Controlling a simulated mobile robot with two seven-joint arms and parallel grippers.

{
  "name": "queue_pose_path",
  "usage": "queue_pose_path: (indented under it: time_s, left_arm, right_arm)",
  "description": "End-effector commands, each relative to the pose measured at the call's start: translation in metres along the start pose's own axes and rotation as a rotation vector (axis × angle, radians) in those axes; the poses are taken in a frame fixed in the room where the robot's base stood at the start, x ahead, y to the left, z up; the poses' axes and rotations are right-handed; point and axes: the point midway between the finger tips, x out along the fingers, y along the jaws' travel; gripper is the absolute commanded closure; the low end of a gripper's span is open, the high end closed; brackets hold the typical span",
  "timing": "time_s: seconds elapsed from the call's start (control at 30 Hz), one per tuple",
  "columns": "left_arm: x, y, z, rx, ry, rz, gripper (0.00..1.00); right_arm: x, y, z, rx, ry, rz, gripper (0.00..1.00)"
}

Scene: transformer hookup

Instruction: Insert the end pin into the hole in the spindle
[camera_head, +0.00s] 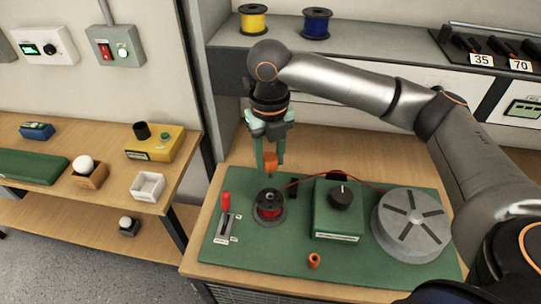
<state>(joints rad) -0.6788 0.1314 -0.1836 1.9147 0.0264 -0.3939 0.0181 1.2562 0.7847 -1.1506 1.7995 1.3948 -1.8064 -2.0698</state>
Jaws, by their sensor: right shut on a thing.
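My right gripper (269,157) hangs pointing down over the back left of the green board. It is shut on a small orange piece, the end pin (270,162), held between its fingertips. Below it on the board stands a dark spool wound with red wire (269,206), apparently on the spindle; the pin is above it and apart from it. The spindle's hole is too small to make out. A second small orange piece (314,260) stands near the board's front edge. My left gripper is not in view.
The green board (285,245) also bears a red-handled lever (226,203), a green box with a black knob (339,205) and a large grey slotted disc (411,222). A red wire runs over the board behind the green box. Yellow and blue spools stand on the shelf behind.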

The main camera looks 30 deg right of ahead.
Motion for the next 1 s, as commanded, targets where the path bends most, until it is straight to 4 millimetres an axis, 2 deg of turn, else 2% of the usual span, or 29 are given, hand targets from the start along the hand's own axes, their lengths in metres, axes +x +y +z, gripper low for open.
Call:
queue_pose_path:
  time_s: [0.33, 0.8, 1.0]
  left_arm:
    - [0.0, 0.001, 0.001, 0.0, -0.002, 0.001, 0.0]
    - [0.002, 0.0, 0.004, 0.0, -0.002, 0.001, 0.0]
    - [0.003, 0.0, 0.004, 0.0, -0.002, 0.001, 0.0]
  right_arm:
    - [0.005, 0.0, 0.0, -0.001, 0.0, 0.0, 1.0]
    - [0.048, 0.0, -0.001, -0.001, 0.002, 0.0, 1.0]
    - [0.057, 0.0, 0.0, -0.002, -0.001, 0.0, 1.0]
